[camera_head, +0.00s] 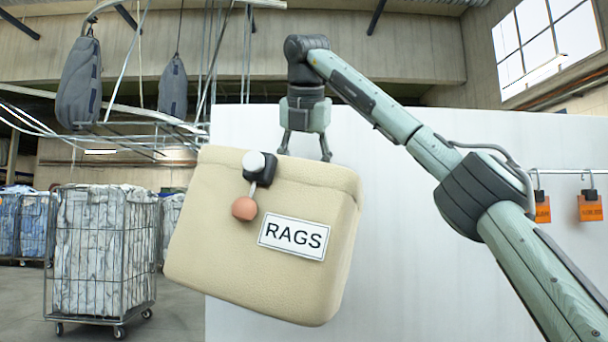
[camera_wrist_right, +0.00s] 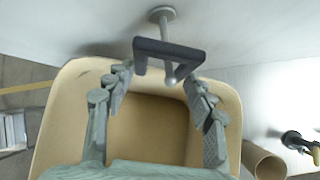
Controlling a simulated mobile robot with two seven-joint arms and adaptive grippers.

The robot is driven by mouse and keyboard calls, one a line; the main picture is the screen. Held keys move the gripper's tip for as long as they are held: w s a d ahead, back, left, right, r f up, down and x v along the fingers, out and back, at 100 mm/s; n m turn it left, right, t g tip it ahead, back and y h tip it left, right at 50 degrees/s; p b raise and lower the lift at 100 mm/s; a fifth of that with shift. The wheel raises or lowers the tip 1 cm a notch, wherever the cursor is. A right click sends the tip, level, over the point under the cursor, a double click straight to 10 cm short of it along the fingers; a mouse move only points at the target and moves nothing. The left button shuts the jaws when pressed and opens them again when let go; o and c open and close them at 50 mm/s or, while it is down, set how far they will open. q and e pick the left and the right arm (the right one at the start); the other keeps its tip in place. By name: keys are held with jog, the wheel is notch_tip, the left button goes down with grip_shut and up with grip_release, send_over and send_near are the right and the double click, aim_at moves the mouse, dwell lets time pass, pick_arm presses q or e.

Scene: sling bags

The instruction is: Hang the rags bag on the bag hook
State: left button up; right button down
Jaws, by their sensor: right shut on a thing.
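The cream rags bag (camera_head: 262,240), with a white RAGS label, is off the floor and tilted in front of a pale panel. My right gripper (camera_head: 306,156) is at its top rim and shut on it. In the right wrist view, the fingers (camera_wrist_right: 160,95) are on either side of a dark square loop (camera_wrist_right: 168,50), above the bag's open mouth (camera_wrist_right: 150,130). A grey peg, apparently the bag hook (camera_wrist_right: 162,14), comes from the pale surface beside the loop. I cannot tell whether it passes through the loop. My left gripper is not in view.
Orange tags (camera_head: 590,208) hang from a rail at right. A wire cage cart (camera_head: 103,250) stands at left. Grey bags (camera_head: 80,85) hang overhead.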

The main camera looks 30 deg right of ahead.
dwell(0.3)
jog(key=c, duration=0.5)
grip_release()
jog(key=v, duration=1.2)
